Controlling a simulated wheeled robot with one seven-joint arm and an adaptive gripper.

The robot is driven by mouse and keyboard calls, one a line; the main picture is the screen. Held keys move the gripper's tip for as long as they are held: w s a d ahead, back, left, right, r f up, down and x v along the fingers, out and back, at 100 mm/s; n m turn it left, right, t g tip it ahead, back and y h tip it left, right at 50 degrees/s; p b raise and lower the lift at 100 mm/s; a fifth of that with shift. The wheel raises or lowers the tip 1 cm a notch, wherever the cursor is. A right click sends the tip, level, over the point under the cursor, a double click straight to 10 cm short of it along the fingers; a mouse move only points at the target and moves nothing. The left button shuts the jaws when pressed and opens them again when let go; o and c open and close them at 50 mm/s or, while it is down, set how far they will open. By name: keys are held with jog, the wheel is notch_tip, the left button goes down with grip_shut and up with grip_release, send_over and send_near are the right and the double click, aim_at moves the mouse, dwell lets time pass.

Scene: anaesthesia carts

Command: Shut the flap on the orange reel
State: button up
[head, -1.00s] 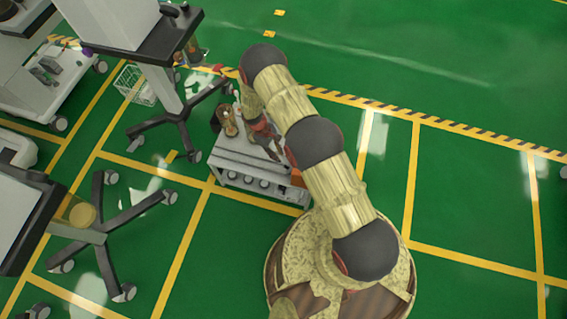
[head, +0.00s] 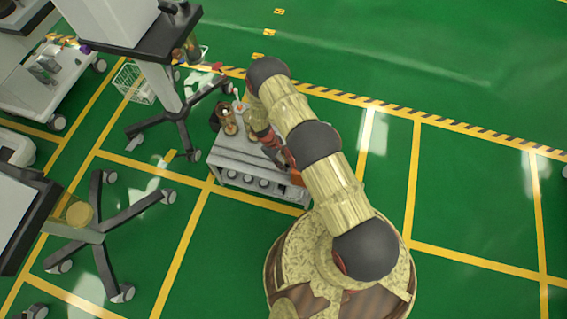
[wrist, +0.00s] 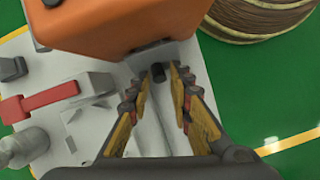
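The orange reel (wrist: 125,22) is a large orange body with dark knobs at the top of the wrist view, cut off by the frame edge. In the head view only a small orange patch of it (head: 297,178) shows at the cart's right end, beside my arm. My gripper (wrist: 157,77) is just below the orange body in the wrist view, its fingers apart. A small dark peg (wrist: 158,73) shows between the fingertips; I cannot tell whether they touch it. I cannot make out the flap clearly. In the head view my gripper (head: 288,160) is partly hidden by the arm.
The grey cart top (head: 240,163) holds a brown item (head: 228,118) at its far left. A red bar (wrist: 52,100) and grey blocks (wrist: 90,125) lie left of my fingers. A wheeled stand (head: 180,115) is left of the cart. Green floor is clear on the right.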

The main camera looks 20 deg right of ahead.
jog(key=shift+c, duration=1.2)
grip_shut()
jog(key=shift+s+f+b, duration=0.1)
jog(key=shift+f+b, duration=0.05)
jog(key=shift+b, duration=0.15)
jog(key=f+h+b, duration=0.1)
jog(key=b, duration=0.1)
jog(key=shift+a+g+b, duration=0.1)
jog(key=shift+g+b, duration=0.2)
jog(key=shift+b, duration=0.1)
jog(key=f+g+h+b, duration=0.1)
jog(key=b, duration=0.3)
jog(key=shift+h, duration=0.3)
jog(key=g+h+b, duration=0.1)
jog(key=b, duration=0.1)
jog(key=shift+s+f+b, duration=0.15)
jog(key=shift+f+b, duration=0.05)
jog(key=shift+b, duration=0.15)
jog(key=shift+d+g+h+b, duration=0.2)
jog(key=shift+g+h+b, duration=0.3)
jog(key=shift+b, duration=0.05)
jog(key=shift+s, duration=0.15)
